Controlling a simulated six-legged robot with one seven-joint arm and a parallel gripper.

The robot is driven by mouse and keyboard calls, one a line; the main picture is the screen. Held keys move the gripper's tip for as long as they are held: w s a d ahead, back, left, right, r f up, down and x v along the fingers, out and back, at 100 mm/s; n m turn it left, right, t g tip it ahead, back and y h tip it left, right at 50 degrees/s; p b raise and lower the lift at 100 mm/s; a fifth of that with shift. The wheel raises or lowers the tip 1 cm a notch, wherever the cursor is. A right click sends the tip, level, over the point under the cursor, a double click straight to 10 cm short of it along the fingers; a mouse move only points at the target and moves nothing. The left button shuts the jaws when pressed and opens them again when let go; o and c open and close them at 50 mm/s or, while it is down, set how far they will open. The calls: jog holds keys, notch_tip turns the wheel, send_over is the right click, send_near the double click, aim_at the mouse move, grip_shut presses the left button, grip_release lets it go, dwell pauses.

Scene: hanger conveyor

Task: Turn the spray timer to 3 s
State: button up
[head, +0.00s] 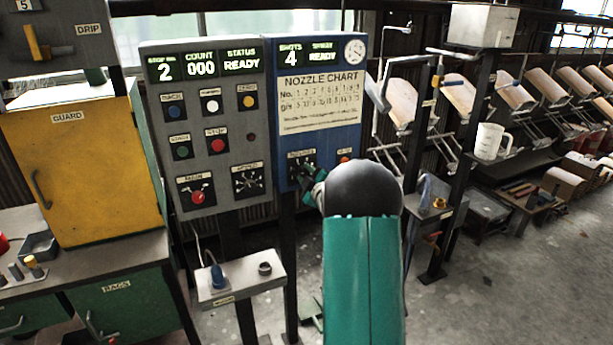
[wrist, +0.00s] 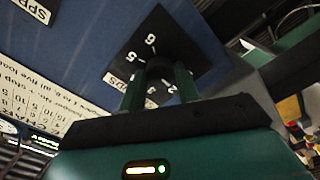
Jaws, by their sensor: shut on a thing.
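The dial on the blue panel has a black square plate (wrist: 172,38) with white numbers; I make out 6, 5 and 2 in the wrist view. Its dark round knob (wrist: 160,68) sits between the two green fingers of my gripper (wrist: 159,84), which is shut on it. The knob's pointer and some numbers are hidden by the fingers, so its setting cannot be read. In the head view my gripper (head: 312,184) reaches the dial (head: 300,161) at the lower part of the blue panel (head: 318,136), partly hidden by my arm. The panel's display (head: 304,57) shows 4 and READY.
A grey panel (head: 234,130) with coloured buttons, a red-knobbed switch (head: 197,196) and another dial (head: 248,182) stands just left. An orange button (head: 345,156) is right of the held dial. A small shelf (head: 240,282) stands below.

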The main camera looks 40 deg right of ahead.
jog(key=m, duration=0.6)
jog(key=shift+m, duration=0.3)
jog(key=m, duration=0.5)
jog(key=shift+m, duration=0.4)
jog(key=o, duration=1)
jog(key=shift+s, duration=0.1)
jog(key=v, duration=1.3)
jog(key=shift+s+a, duration=0.15)
jog(key=shift+s, duration=0.15)
